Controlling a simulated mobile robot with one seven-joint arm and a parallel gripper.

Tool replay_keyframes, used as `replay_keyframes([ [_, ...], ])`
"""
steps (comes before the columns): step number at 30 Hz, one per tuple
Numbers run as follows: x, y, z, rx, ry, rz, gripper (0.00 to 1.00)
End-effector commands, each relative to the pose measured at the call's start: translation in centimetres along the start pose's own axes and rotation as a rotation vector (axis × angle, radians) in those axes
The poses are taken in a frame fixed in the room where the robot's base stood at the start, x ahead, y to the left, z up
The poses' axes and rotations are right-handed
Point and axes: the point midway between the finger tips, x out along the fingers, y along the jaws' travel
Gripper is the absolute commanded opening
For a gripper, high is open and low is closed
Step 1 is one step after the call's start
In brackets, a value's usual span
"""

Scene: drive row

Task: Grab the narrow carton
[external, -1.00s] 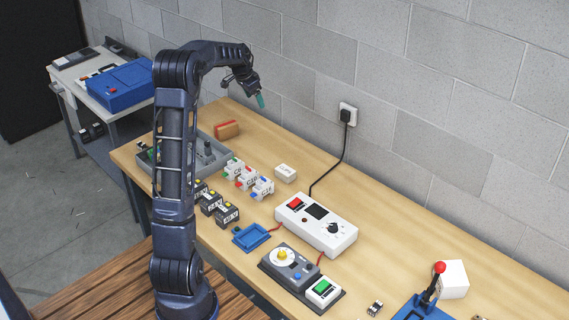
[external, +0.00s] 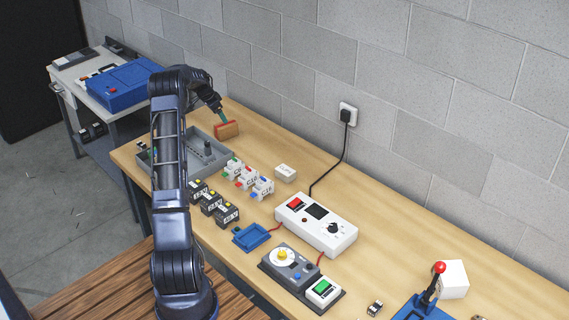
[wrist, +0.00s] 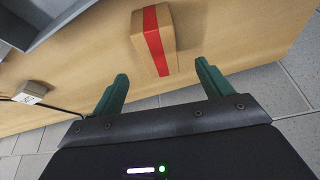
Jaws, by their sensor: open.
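The narrow carton (external: 226,131) is a brown box with a red stripe, standing on the far left part of the bench near the wall. It also shows in the wrist view (wrist: 139,36), top centre, ahead of the fingertips. My gripper (external: 224,117) has green fingers and is just above the carton in the external view. In the wrist view my gripper (wrist: 161,68) is open, with the carton lying roughly in line with the gap between the fingers. Nothing is between the fingers, and I see no contact with the carton.
A grey tray (external: 222,151) with parts stands close to the carton, and its edge shows in the wrist view (wrist: 62,36). A small white box (external: 286,172) and several labelled blocks sit to the right. The block wall (external: 275,75) runs close behind.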

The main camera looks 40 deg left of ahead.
Motion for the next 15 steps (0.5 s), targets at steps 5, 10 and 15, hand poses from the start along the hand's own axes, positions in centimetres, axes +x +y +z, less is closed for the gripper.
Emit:
replay_keyframes([
  [5, 2.6, 0.1, 0.0, 0.0, -0.001, 0.001, 0.78],
  [10, 4.5, 0.1, 0.0, 0.0, -0.001, 0.0, 0.78],
  [15, 5.3, 0.1, 0.0, 0.0, -0.001, -0.001, 0.78],
])
